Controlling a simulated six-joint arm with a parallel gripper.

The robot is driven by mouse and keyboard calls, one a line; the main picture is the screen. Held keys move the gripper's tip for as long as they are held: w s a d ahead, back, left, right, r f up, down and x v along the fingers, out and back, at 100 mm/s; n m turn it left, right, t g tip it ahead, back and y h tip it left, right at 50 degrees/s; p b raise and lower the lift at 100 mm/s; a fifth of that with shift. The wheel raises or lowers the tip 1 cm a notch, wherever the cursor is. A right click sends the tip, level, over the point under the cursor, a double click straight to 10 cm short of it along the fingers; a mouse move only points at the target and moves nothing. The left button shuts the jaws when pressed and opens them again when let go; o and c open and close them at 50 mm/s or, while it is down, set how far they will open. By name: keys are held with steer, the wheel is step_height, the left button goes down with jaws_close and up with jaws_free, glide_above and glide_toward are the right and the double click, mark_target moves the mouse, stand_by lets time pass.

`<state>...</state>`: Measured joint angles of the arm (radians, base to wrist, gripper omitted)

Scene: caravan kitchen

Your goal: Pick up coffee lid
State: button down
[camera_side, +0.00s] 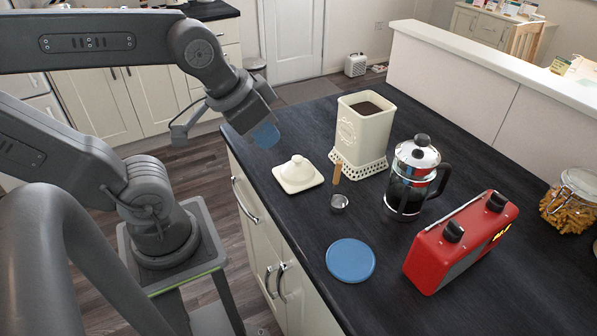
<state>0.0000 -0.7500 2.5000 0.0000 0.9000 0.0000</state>
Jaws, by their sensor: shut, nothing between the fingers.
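The coffee lid (298,174) is a cream square lid with a round knob on top. It lies on the dark countertop near its left edge. The cream coffee canister (364,128) stands open to its right with dark coffee inside. My gripper (265,135) is shut and empty, with blue fingertips. It hangs in the air up and to the left of the lid, apart from it.
A small scoop (339,201) with a wooden handle lies by the canister's base. A French press (412,180), a red radio (461,243) and a blue round mat (350,260) are on the counter (395,290) to the right and front. A pasta jar (572,201) stands far right.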

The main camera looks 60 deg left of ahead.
steer(key=c, duration=1.8)
jaws_free()
steer(key=o, duration=1.1)
steer(key=n+g+y, duration=0.1)
steer(key=n+g, duration=0.4)
steer(key=n, duration=0.8)
glide_toward(298, 157)
step_height(298, 157, down, 5)
steer(key=shift+s, duration=0.15)
steer(key=shift+n, duration=0.3)
steer(key=shift+w+a+f, duration=0.1)
steer(key=shift+a+f, duration=0.05)
steer(key=shift+f, duration=0.7)
steer(key=shift+w+a+f, duration=0.15)
steer(key=shift+f, duration=0.75)
steer(key=shift+w+a+f, duration=0.1)
steer(key=shift+a+f, duration=0.1)
steer(key=shift+f, duration=0.65)
